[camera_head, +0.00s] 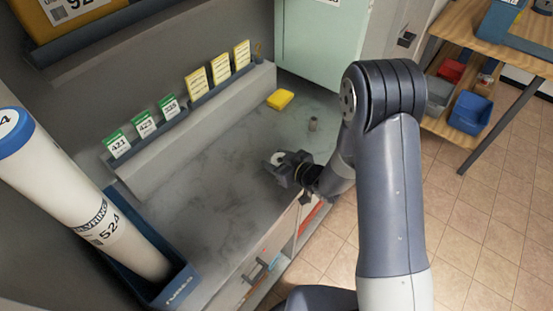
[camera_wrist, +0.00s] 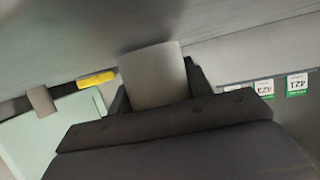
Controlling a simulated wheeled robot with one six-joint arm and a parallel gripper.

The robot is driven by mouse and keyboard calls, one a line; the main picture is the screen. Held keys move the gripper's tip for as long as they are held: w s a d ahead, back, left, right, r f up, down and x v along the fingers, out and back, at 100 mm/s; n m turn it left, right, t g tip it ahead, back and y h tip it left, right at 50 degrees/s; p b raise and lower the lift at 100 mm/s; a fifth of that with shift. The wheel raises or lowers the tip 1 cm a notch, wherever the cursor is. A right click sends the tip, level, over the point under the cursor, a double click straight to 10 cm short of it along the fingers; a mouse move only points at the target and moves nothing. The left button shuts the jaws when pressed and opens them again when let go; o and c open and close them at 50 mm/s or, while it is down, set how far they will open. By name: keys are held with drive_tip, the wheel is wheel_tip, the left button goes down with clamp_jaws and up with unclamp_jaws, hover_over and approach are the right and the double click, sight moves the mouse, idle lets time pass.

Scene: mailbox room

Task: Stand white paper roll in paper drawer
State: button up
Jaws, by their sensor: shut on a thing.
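My gripper (camera_head: 282,168) is over the grey counter, near its front edge. It is shut on a short pale cylinder, which looks like the white paper roll (camera_head: 279,157). In the wrist view the roll (camera_wrist: 153,75) stands out from between the dark fingers (camera_wrist: 155,95). The gripper hides part of the roll, and I cannot tell whether it touches the counter.
A small brownish cylinder (camera_head: 313,124) and a yellow block (camera_head: 280,99) are on the counter (camera_head: 215,185). Number cards (camera_head: 145,124) line the back ledge. A large white tube (camera_head: 75,205) leans in a blue holder (camera_head: 160,285) at left. The counter's middle is clear.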

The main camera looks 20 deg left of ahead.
drive_tip(key=shift+f+b, duration=0.25)
drive_tip(key=shift+b, duration=0.05)
drive_tip(key=o, duration=1)
drive_tip(key=shift+r+p, duration=0.15)
drive_tip(key=shift+p, duration=0.3)
